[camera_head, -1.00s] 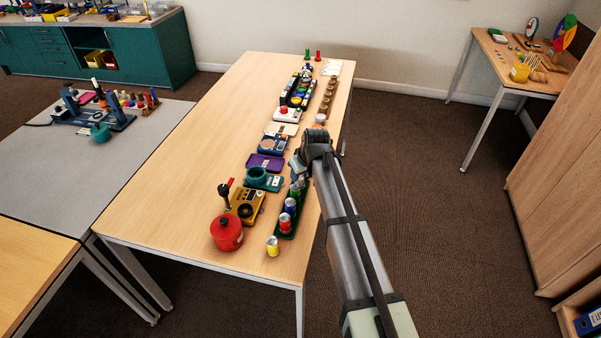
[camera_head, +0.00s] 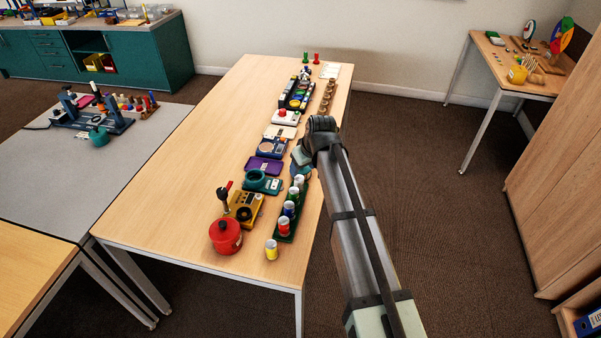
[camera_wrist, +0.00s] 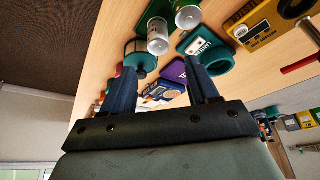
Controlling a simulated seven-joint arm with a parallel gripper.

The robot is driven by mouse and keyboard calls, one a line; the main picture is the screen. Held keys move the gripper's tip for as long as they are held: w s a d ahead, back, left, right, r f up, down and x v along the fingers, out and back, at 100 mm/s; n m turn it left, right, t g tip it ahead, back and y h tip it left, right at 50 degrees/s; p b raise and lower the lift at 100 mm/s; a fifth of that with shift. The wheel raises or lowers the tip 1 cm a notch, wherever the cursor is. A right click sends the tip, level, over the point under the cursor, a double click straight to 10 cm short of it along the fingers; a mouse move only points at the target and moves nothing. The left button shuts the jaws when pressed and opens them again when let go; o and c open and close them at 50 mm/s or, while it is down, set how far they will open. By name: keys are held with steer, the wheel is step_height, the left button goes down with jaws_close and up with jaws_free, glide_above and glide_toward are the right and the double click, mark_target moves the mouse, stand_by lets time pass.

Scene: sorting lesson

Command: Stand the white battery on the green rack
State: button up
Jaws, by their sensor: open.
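The white battery (camera_head: 299,181) stands upright at the far end of the green rack (camera_head: 285,238), beyond the green, blue and red batteries. In the wrist view the white battery (camera_wrist: 158,36) stands on the rack (camera_wrist: 151,12), next to the green battery (camera_wrist: 187,17). My gripper (camera_wrist: 158,76) is open, with a clear gap between its two blue fingers and nothing held. It is apart from the white battery. In the head view my wrist (camera_head: 320,135) is beyond the rack's far end; the fingertips are hard to make out there.
A yellow battery (camera_head: 271,249) stands on the table before the rack's near end. A round teal tub (camera_wrist: 140,57) is near my fingers. The table's left side is clear.

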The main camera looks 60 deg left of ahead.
steer(key=shift+v, duration=2.65)
